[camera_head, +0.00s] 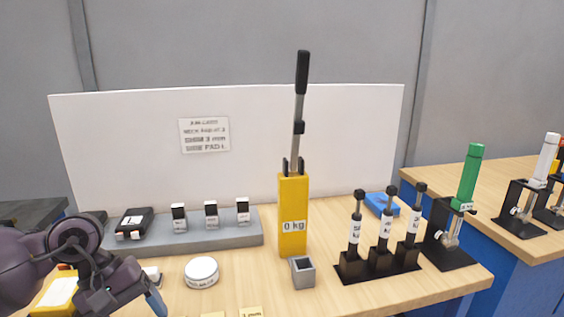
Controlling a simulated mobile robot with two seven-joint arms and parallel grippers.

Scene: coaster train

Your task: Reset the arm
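Part of my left arm shows at the lower left, a dark purple-grey link with a round joint, reaching over the front left of the wooden table (345,297). A blue-tipped piece hangs at its lower right end, near the front edge of the picture. I cannot make out two fingertips or whether the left gripper is open or shut. It looks apart from the white round tin (201,272) to its right. My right arm and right gripper are not in view.
A yellow lever press (293,220) marked 0 kg stands mid-table, a small grey cup (303,273) before it. A grey rack (215,236) holds several small blocks. Black stands (378,267) and a green cylinder (470,180) stand right. A white board (100,150) closes the back.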

